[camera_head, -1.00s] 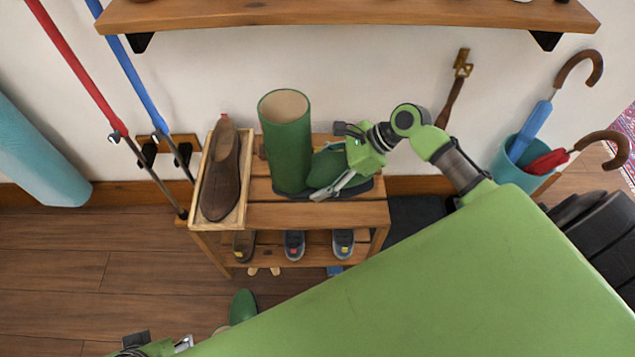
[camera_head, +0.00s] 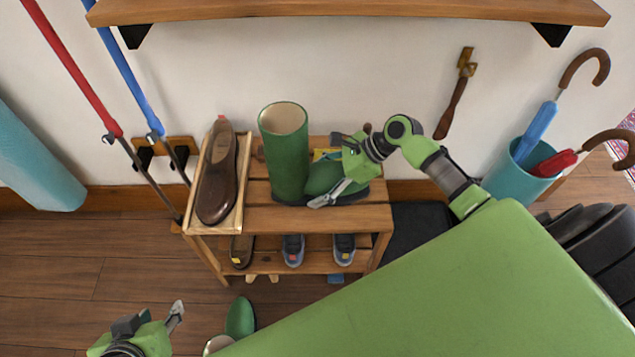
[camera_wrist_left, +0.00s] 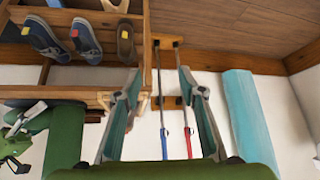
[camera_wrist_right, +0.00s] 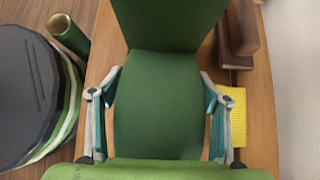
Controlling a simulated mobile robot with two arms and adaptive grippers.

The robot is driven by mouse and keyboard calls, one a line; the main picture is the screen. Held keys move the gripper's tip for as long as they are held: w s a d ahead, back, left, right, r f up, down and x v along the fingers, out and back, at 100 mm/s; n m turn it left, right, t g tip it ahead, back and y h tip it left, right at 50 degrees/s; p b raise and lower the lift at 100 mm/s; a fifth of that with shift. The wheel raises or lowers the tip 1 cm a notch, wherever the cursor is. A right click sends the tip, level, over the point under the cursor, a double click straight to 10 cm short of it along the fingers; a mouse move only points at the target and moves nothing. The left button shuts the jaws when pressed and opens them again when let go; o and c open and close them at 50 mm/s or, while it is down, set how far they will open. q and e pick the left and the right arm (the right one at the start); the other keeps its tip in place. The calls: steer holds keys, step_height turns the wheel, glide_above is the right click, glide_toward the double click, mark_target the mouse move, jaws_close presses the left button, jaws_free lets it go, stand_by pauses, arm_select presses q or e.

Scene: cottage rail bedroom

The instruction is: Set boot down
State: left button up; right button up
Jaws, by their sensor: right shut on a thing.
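A green rubber boot (camera_head: 285,155) stands upright on the top board of the wooden shoe rack (camera_head: 320,218), its toe pointing right. My right gripper (camera_head: 336,180) is shut on the boot's foot, one finger along each side. The right wrist view shows the green foot (camera_wrist_right: 160,105) between those fingers (camera_wrist_right: 160,85). The sole looks to be on or very close to the board; I cannot tell which. My left gripper (camera_head: 152,318) is low at the left, away from the rack. Its fingers (camera_wrist_left: 158,85) are apart and empty in the left wrist view.
A brown shoe (camera_head: 217,180) lies in a wooden tray (camera_head: 238,205) left of the boot. A yellow item (camera_wrist_right: 233,115) is close beside the boot. Another green boot (camera_head: 240,317) is on the floor. A wall shelf (camera_head: 350,12) hangs above. Several shoes occupy the lower board.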

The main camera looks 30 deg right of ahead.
stand_by(0.4)
steer(key=o, duration=1.4)
